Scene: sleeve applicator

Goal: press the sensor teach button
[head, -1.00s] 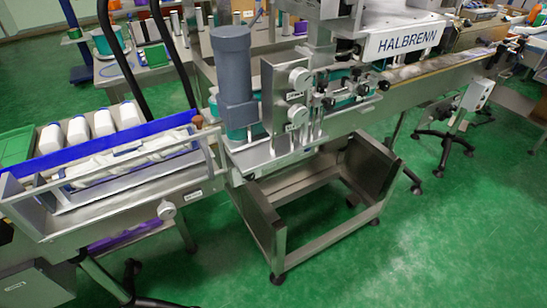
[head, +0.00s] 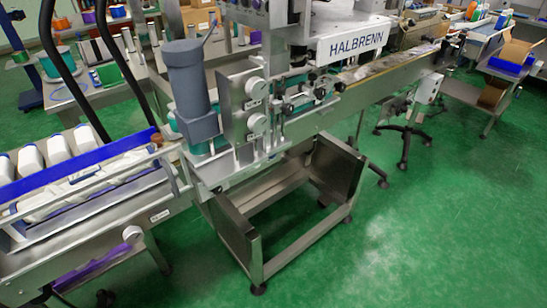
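The sleeve applicator, marked HALBRENN (head: 372,40), stands in the middle of the head view with a grey motor cylinder (head: 190,85) and a steel plate with round knobs (head: 257,105). Below the plate are small steel fittings and rods. I cannot make out which part is the sensor or its teach button at this size. A small grey control box (head: 428,88) with a knob is mounted by the conveyor at the right. Neither of my grippers is in view.
A conveyor (head: 390,82) runs to the upper right. An infeed trough (head: 75,195) with white bottles (head: 32,160) and a blue rail is at the left. An open steel frame (head: 290,205) stands under the machine. The green floor (head: 430,230) at the lower right is clear.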

